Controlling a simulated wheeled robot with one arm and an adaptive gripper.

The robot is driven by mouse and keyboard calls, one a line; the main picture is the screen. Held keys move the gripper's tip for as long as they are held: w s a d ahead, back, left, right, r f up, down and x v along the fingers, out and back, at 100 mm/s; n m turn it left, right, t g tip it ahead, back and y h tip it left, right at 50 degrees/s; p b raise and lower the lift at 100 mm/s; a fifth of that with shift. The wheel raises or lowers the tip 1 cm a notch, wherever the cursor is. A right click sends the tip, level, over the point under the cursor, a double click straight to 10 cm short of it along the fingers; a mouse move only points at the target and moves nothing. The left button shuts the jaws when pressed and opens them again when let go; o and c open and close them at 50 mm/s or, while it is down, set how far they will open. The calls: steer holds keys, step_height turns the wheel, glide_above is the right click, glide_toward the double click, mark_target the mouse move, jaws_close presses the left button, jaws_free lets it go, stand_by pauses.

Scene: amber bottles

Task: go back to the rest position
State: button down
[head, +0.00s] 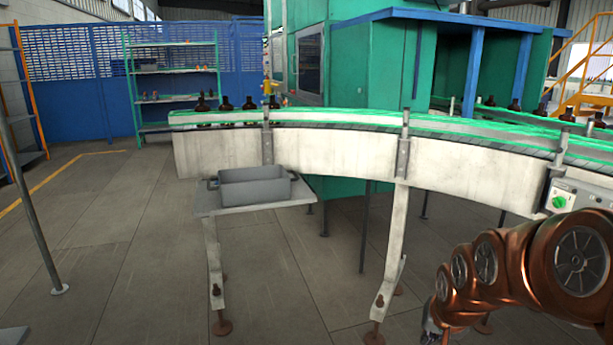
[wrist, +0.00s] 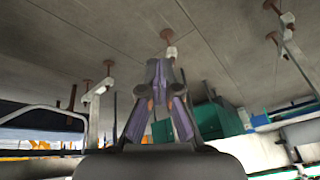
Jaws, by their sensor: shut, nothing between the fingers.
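My gripper (wrist: 161,68) shows in the wrist view with its two fingers drawn together at the tips and nothing between them. In the head view my copper-coloured arm is folded at the lower right, and only a small dark part near the gripper shows at the bottom edge. Several dark amber bottles (head: 226,104) stand upright at the left end of the conveyor (head: 335,158). More bottles (head: 515,105) stand farther right along it. My gripper is apart from all of them.
A grey bin (head: 255,190) sits on a small ledge (head: 222,208) at the conveyor's left front. Conveyor legs (head: 390,260) stand in front of me. A thin post (head: 35,210) rises at the left. The floor (head: 130,265) at left is clear. The wrist view looks upside down.

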steer(key=s+a+n+g, duration=0.2)
steer(key=s+a+g, duration=0.1)
steer(key=s, duration=1)
steer(key=s+a+n+g, duration=0.2)
steer(key=s+a+g, duration=0.15)
steer(key=s, duration=0.95)
step_height(320, 180, up, 23)
steer(key=s+p, duration=0.1)
steer(key=p, duration=2.1)
steer(key=shift+s+p, duration=0.2)
steer(key=shift+p, duration=0.1)
